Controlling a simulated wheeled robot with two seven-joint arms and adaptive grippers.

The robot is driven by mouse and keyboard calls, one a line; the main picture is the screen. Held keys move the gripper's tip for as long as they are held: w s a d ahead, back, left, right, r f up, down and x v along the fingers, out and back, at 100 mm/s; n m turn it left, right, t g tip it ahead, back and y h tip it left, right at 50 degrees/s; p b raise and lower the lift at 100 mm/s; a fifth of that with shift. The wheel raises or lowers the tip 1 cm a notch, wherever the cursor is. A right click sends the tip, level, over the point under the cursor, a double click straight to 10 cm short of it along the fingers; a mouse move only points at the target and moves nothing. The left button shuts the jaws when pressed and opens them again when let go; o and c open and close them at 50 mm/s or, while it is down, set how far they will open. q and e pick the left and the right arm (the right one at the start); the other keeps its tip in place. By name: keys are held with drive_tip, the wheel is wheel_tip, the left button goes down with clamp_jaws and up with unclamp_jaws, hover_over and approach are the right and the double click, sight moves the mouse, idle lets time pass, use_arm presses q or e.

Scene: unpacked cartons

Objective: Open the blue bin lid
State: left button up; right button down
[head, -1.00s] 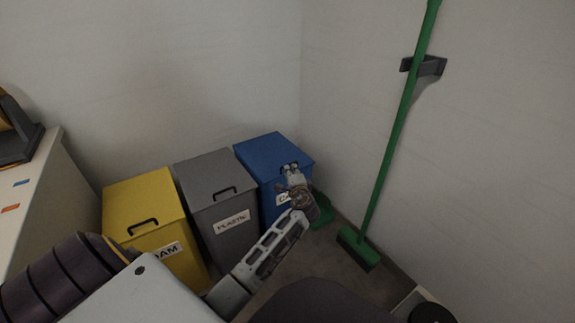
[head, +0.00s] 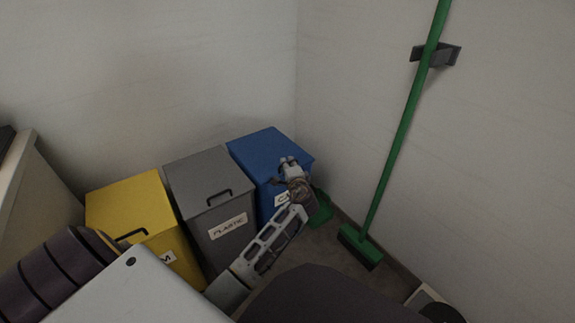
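The blue bin (head: 249,176) stands in the corner, at the right end of a row of bins. Its lid (head: 262,145) lies flat and closed on top. My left gripper (head: 288,161) is at the front edge of the lid, over the place of the handle, which it hides. I cannot tell whether its fingers hold the handle. The gripper and wrist also cover part of the white label (head: 281,199) on the bin's front. My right gripper is not in view.
A grey bin (head: 209,175) marked PLASTIC and a yellow bin (head: 132,206) stand to the left, lids closed. A green dustpan (head: 320,206) lies right of the blue bin. A green broom (head: 398,140) leans in a wall holder (head: 446,54). Walls close off the back and right.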

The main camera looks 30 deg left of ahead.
use_arm(q)
clamp_jaws()
drive_tip(key=shift+r+p, duration=0.2)
drive_tip(key=shift+p, duration=0.1)
